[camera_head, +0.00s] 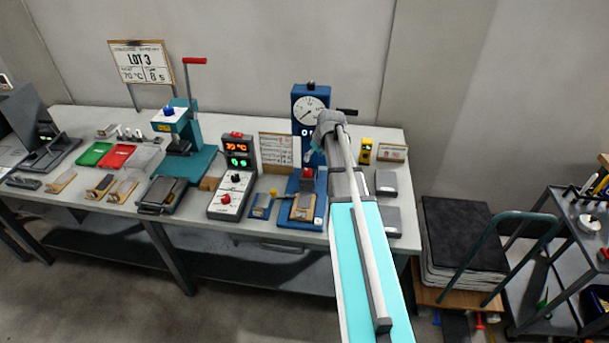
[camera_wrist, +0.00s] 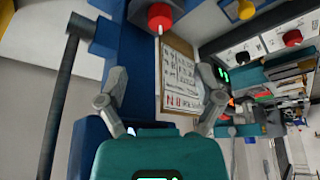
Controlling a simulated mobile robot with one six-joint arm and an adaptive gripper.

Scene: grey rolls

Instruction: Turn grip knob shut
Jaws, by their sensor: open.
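The blue tester (camera_head: 299,95) stands upright at the back of the bench, with a round dial on its column. A red knob (camera_head: 307,172) sits low on it, above a tan block on the blue base; I take it for the grip knob. In the wrist view the red knob (camera_wrist: 160,16) shows at the top, with a pale pin below it. My gripper (camera_wrist: 162,72) has its two grey fingers spread wide with nothing between them. The knob lies beyond the fingertips, apart from them. In the head view my wrist partly hides the tester's middle.
A control box (camera_head: 227,199) with lit digits and knobs stands left of the tester. A small blue fixture with a yellow knob (camera_head: 273,191) is between them. A printed card (camera_wrist: 178,75) shows behind my fingers. Grey blocks (camera_head: 386,182) lie right of my arm.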

